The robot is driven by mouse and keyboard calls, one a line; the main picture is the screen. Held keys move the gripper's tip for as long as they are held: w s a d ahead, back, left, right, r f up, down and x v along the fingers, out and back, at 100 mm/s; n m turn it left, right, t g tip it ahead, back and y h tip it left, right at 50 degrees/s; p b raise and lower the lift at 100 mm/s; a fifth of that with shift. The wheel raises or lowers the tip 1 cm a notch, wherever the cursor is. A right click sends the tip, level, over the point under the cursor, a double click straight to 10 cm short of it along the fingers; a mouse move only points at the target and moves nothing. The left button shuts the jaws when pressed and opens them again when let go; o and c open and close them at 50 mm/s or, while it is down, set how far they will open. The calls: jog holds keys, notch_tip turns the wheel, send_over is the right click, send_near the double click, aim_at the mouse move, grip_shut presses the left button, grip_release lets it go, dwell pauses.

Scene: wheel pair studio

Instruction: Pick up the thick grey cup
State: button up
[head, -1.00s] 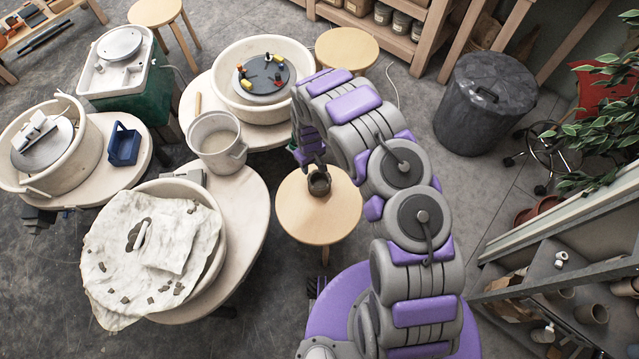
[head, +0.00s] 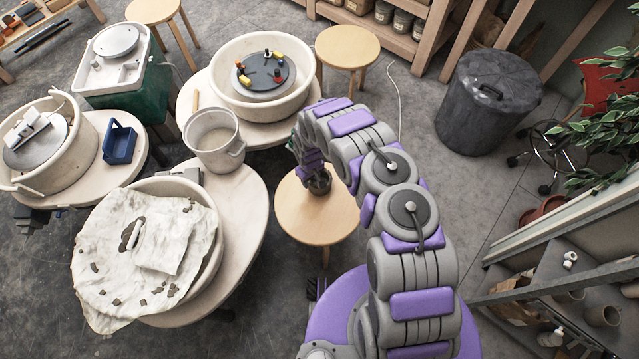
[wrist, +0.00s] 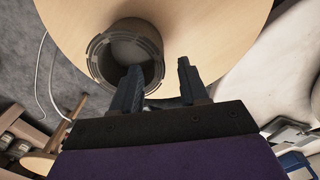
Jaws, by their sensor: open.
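The thick grey cup (head: 319,183) stands on a small round wooden stool (head: 318,226) in the head view, partly hidden by my arm. In the wrist view the cup (wrist: 126,52) is seen from above, with its thick rim and hollow inside, near the edge of the stool top (wrist: 215,35). My gripper (wrist: 157,80) is open. Its left finger lies over the cup's opening and wall in the picture, and its right finger is to the right of the cup. I cannot tell whether either finger touches the cup.
A wheel table with a cloth-covered basin (head: 150,250) stands left of the stool, with a white bucket (head: 213,140) behind it. Another wheel basin (head: 262,80) is further back. A dark lidded bin (head: 488,100) and shelves (head: 590,290) are at the right.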

aim_at(311, 184)
notch_tip(311, 184, down, 5)
jog(key=shift+r+b, duration=0.15)
jog(key=shift+b, duration=0.75)
jog(key=shift+c, duration=0.2)
grip_shut()
